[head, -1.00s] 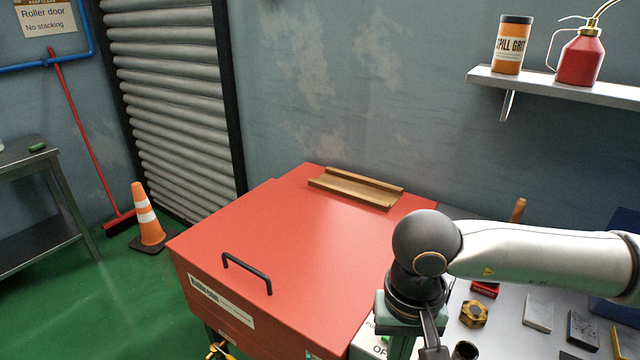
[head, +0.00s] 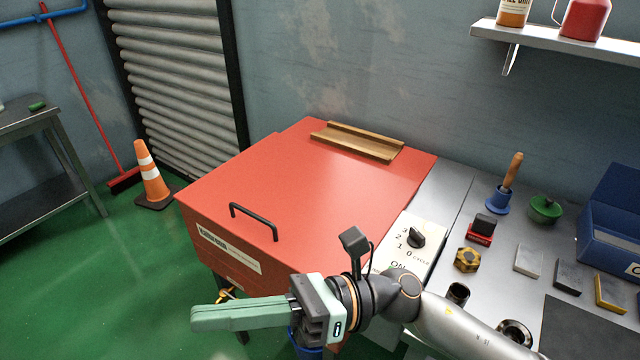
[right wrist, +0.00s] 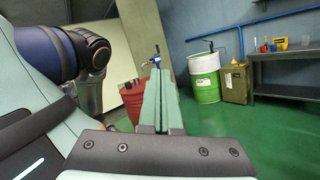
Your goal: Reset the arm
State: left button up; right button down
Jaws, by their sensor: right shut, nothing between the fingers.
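My right arm comes in from the lower right in the head view. Its right gripper (head: 240,314) points left, in front of the red cabinet (head: 330,205) and below its black handle (head: 254,222). The pale green fingers are together with nothing between them. In the right wrist view the shut fingers (right wrist: 161,100) point out into the room. My left gripper does not show in the head view.
A control panel with a black knob (head: 416,237) sits right of the red lid. A wooden tray (head: 357,141) lies on the lid. Several small tools and blocks stand on the grey top (head: 455,200). An orange cone (head: 150,175) stands on the green floor at left.

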jog(key=w+d+f+m+t+h, duration=0.25)
jog(key=w+m+t, duration=0.35)
jog(key=m, duration=0.5)
jog(key=w+d+f+m+t+h, duration=0.1)
jog(key=w+d+f+m+t, duration=0.3)
jog(key=m+t, duration=0.55)
jog(key=w+d+f+m+t+h, duration=0.25)
jog(key=w+d+m+t, duration=0.35)
jog(key=m, duration=0.6)
jog(key=s+d+f+m+h+p, duration=0.1)
jog(key=d+f+m+h, duration=0.1)
jog(key=f+m+h, duration=0.3)
jog(key=s+d+f+m+h, duration=0.1)
jog(key=d+f+m, duration=0.1)
jog(key=f+m, duration=0.35)
jog(key=s+d+f+m+g+h, duration=0.2)
jog(key=s+d+f+m+g, duration=0.1)
jog(key=s+f, duration=0.4)
jog(key=s+d+f+m+g+h, duration=0.3)
jog(key=s+d+f+m, duration=0.2)
jog(key=f, duration=0.8)
jog(key=shift+s+d+h, duration=0.3)
jog(key=shift+s+d, duration=0.85)
dwell(0.5)
